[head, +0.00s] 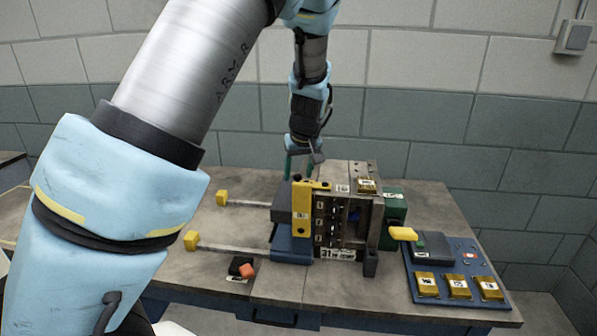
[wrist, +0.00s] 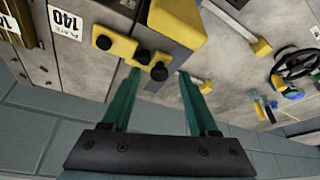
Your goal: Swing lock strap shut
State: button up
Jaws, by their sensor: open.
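The mould (head: 340,215) stands on the bench as a block of grey steel plates with labelled faces. A yellow strap (head: 302,212) lies against its front-left side, with a short yellow arm at the top. In the wrist view a yellow bar with black knobs (wrist: 120,46) crosses the mould's top beside a larger yellow block (wrist: 177,22). My gripper (head: 299,172) is above the mould's back-left corner, pointing down. In the wrist view its green fingers (wrist: 158,75) are apart, with the bar's knobbed end near the gap between the tips. I cannot tell whether they touch it.
Two rods with yellow ends (head: 192,240) reach left from the mould. A blue tray (head: 455,292) with brass blocks stands at the right, near a yellow handle (head: 403,233). A small black and orange item (head: 243,268) lies in front. The left bench top is mostly clear.

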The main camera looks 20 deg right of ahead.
jog(key=b+v, duration=0.2)
jog(key=v, duration=0.8)
jog(key=shift+s+r, duration=0.2)
jog(key=shift+r, duration=0.15)
jog(key=s+a+f+g, duration=0.1)
jog(key=s+a+f, duration=0.2)
jog(key=a, duration=0.7)
jog(key=s+a+f+g, duration=0.1)
jog(key=s+a+f, duration=0.2)
jog(key=a, duration=0.8)
jog(key=s+a+f, duration=0.3)
jog(key=s+a, duration=0.1)
jog(key=a, duration=0.6)
jog(key=shift+a+g, duration=0.3)
jog(key=shift+g, duration=0.1)
jog(key=shift+f, duration=0.15)
